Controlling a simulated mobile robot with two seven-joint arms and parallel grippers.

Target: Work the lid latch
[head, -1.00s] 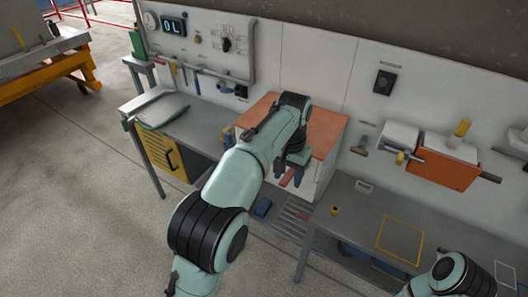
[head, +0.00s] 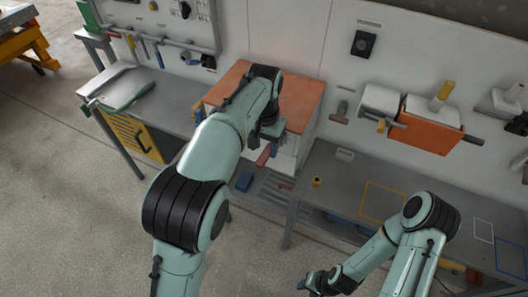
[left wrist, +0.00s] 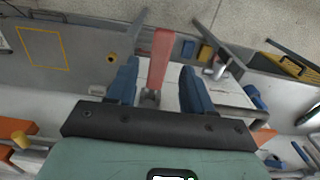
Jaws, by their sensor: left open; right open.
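A red lever (head: 265,155), which looks like the lid latch, sticks out at the front of a pale box with an orange-brown top (head: 307,97). In the left wrist view the red lever (left wrist: 161,55) stands between my left gripper's blue fingers, with a small grey mount at its near end. My left gripper (left wrist: 159,85) is open, with a gap on each side of the lever. In the head view my left gripper (head: 263,143) is partly hidden by its own arm. My right gripper (head: 312,283) is open and empty, low in the picture, away from the box.
A grey bench (head: 335,180) with a yellow outlined square (head: 384,202) stands to the right. An orange block (head: 428,133) and a dark switch (head: 366,43) are on the back wall.

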